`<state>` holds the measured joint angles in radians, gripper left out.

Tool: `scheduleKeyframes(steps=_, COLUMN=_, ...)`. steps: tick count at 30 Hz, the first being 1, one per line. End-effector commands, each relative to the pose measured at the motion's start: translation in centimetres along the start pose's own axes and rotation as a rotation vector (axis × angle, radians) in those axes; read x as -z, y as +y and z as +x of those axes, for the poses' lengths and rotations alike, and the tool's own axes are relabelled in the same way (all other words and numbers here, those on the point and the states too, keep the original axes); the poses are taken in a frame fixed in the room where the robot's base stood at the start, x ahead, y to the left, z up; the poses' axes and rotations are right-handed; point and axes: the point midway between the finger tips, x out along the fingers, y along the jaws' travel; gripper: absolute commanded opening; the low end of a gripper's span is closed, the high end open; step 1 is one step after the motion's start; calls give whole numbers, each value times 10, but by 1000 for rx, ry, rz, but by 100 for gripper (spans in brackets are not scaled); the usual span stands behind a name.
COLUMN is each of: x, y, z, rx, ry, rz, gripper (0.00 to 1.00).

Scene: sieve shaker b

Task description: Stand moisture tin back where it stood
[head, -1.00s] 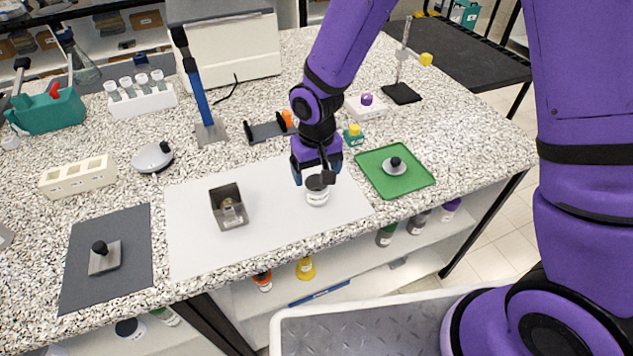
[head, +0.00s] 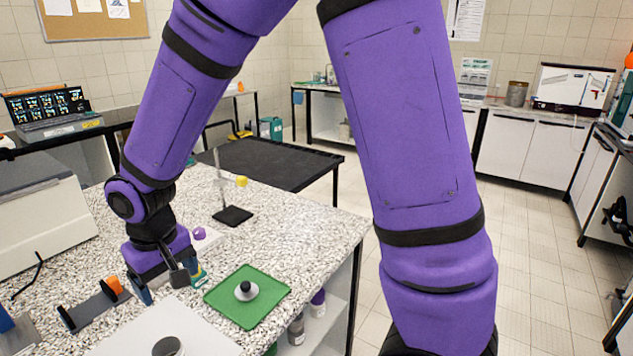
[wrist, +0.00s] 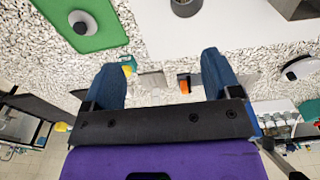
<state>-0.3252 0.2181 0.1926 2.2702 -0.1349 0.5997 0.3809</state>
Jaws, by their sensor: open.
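A small round tin (head: 168,347), which I take for the moisture tin, stands on the white mat (head: 150,328) at the bottom edge of the head view, partly cut off. It also shows at the top edge of the wrist view (wrist: 185,7), with a dark open top. My gripper (head: 160,284) is behind the tin in the head view, apart from it and above the counter. In the wrist view both blue fingers (wrist: 161,78) are spread wide with nothing held between them.
A green mat (head: 216,298) carries a black-knobbed lid (head: 246,291). A teal, yellow-topped item (head: 198,276) is close beside my gripper. A dark rack with an orange part (head: 95,308) is at left. A stand (head: 232,215) is farther back. A metal box (wrist: 292,8) shows at the wrist view's edge.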

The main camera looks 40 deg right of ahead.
Motion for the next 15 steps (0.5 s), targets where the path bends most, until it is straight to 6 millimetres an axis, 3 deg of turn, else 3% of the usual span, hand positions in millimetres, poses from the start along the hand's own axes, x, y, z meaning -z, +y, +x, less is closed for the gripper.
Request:
scheduleKeyframes(steps=1, x=-4, y=14, z=-20, rx=-6, ry=27, rz=16, gripper=83)
scheduleKeyframes(steps=6, x=-25, y=54, z=-71, rx=-21, ry=92, rz=58, gripper=83)
scheduleKeyframes(steps=15, x=-84, y=110, z=-145, rx=-39, ry=203, rz=135, gripper=83)
